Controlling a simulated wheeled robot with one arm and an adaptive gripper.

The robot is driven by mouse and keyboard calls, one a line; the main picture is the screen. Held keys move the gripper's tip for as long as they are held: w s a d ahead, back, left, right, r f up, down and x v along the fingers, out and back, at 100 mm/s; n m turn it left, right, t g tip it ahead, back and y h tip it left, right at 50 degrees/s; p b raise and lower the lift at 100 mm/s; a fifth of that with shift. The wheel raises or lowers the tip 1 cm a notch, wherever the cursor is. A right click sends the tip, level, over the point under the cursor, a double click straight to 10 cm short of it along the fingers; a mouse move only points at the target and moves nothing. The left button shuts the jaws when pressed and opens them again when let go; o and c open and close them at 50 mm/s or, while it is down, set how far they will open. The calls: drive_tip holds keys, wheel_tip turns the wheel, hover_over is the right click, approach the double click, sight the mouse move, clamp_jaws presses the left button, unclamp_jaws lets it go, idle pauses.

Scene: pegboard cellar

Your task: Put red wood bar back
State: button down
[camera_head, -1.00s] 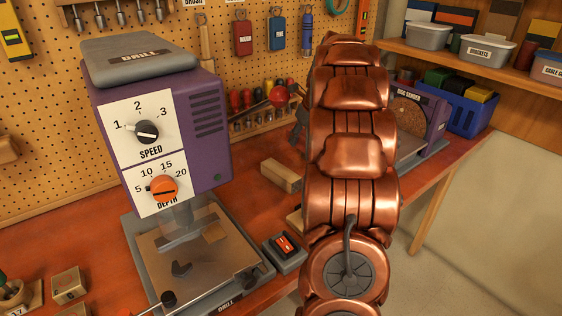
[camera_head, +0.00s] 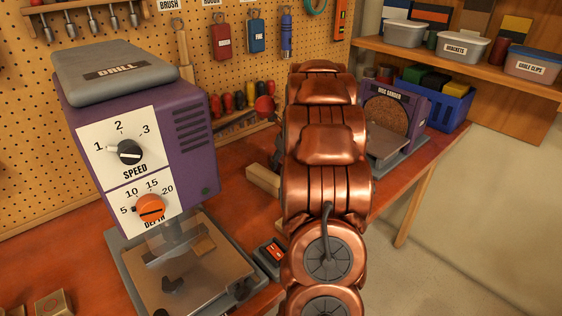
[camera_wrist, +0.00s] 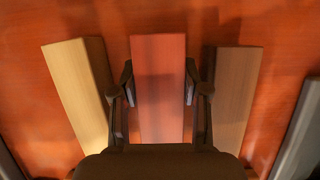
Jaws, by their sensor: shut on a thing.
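The red wood bar (camera_wrist: 160,115) shows in the middle of the wrist view, its near end hidden behind my gripper's body. My gripper (camera_wrist: 158,82) has one dark finger on each side of it and is shut on it. I cannot tell whether the bar rests on the red-orange bench top or is held just above it. In the head view my copper arm hides the gripper and the red bar.
A pale wood bar (camera_wrist: 78,85) lies left of the red bar and a brown one (camera_wrist: 233,95) right, both close to my fingers. The purple drill (camera_head: 145,150) stands left on the bench; the disc sander (camera_head: 395,110) and blue crate (camera_head: 438,98) are behind my arm.

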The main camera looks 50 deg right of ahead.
drive_tip(key=shift+f, duration=0.45)
drive_tip(key=c, duration=0.8)
unclamp_jaws()
drive_tip(key=shift+f, duration=0.1)
drive_tip(key=shift+c, duration=0.2)
drive_tip(key=b+v, duration=0.2)
drive_tip(key=v, duration=1)
drive_tip(key=shift+s, duration=0.1)
